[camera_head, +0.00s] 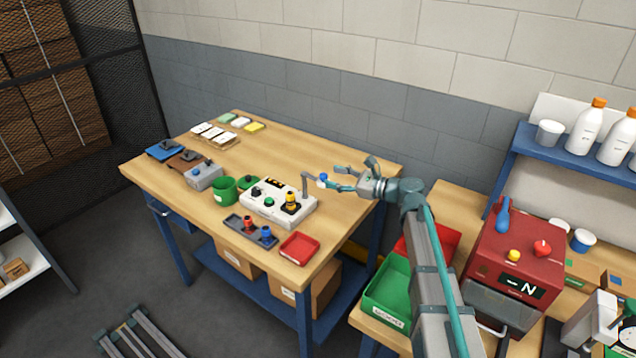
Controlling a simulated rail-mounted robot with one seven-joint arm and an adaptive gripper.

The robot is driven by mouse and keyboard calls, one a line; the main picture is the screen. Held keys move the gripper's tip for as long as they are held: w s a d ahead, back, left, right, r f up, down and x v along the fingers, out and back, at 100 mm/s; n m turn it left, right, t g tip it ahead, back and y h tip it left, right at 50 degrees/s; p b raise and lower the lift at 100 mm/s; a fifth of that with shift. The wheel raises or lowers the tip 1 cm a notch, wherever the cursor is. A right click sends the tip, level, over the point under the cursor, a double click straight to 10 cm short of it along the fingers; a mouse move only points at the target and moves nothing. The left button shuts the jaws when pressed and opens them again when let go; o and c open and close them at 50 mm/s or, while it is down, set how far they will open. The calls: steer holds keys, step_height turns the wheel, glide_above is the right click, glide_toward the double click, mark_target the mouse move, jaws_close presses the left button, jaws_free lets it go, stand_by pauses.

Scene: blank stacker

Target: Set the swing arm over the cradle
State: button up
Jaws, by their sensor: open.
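A pale control box (267,213) stands near the middle of the wooden table. A thin grey swing arm (305,186) rises on a post at its back right, its upper part reaching right to a blue knob (323,178). A black seat with a yellow piece (291,202) sits on the box's right part; it looks like the cradle. The swing arm points away from it, to the right. My gripper (336,179) is open at the knob's right, fingers pointing left toward it. I cannot tell whether the fingertips touch the knob.
A green cup (223,190), a grey switch box (203,176), a dark tray with red and blue pieces (239,229) and a red tray (300,249) stand around the control box. The table (290,145) is clear behind it. A red machine (517,262) stands at right.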

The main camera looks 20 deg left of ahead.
mark_target(324, 174)
steer(key=d+f+m+y+b, duration=0.1)
steer(key=d+f+m, duration=0.15)
steer(key=d, duration=0.35)
steer(key=p+x, duration=0.1)
steer(key=x, duration=0.2)
steer(key=p+x, duration=0.1)
steer(key=x, duration=0.3)
steer(key=p+x, duration=0.1)
steer(key=x, duration=0.3)
steer(key=shift+w+r, duration=0.25)
steer(key=shift+r, duration=0.05)
steer(key=shift+c, duration=0.4)
jaws_close()
